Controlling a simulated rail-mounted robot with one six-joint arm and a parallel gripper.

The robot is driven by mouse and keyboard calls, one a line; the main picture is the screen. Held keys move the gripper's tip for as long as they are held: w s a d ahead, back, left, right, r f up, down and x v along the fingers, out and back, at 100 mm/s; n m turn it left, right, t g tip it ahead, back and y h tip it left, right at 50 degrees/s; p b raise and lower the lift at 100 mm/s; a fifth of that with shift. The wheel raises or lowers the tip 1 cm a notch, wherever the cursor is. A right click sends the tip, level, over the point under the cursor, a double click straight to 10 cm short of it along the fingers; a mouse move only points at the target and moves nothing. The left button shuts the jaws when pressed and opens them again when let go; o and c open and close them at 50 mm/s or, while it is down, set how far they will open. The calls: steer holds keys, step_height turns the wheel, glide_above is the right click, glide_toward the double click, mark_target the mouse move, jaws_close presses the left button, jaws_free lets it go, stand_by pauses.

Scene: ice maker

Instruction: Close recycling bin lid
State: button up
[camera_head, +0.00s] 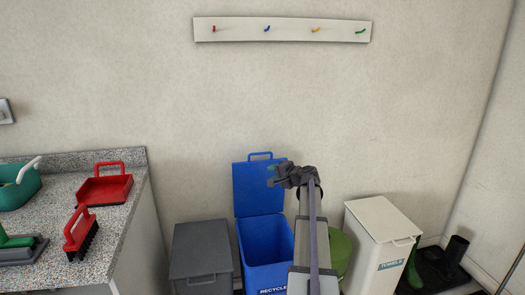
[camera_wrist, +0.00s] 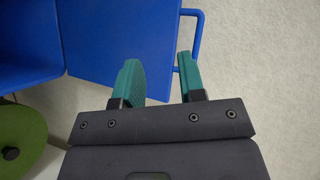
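The blue recycling bin (camera_head: 265,243) stands on the floor against the wall, with the word RECYCLE on its front. Its blue lid (camera_head: 258,187) is raised upright against the wall, with a loop handle (camera_head: 261,155) on its top edge. My gripper (camera_head: 271,175) is at the right edge of the lid in the head view. In the wrist view my gripper (camera_wrist: 160,75) has two teal fingers spread apart with nothing between them. The lid (camera_wrist: 120,40) lies beyond the fingers, and its handle (camera_wrist: 195,45) is near the right finger. I cannot tell whether a finger touches the lid.
A grey bin (camera_head: 201,250) stands left of the blue bin. A green round bin (camera_head: 340,252) and a white TOWELS bin (camera_head: 380,240) stand to the right. A speckled counter (camera_head: 50,215) with a red dustpan (camera_head: 104,187) is at the left.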

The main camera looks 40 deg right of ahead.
mark_target(262, 154)
steer(key=w+d+m+h, duration=0.1)
steer(key=w, duration=0.3)
steer(key=w+d+r+m+t, duration=0.1)
steer(key=w+d, duration=0.1)
steer(key=w, duration=0.2)
steer(key=w+d+r+m+t+h+b, duration=0.1)
steer(key=w+d, duration=0.1)
steer(key=w, duration=0.3)
steer(key=shift+d+r+m+h, duration=0.2)
steer(key=shift+r+m+h, duration=0.1)
steer(key=shift+m, duration=0.1)
steer(key=shift+s, duration=0.1)
jaws_close()
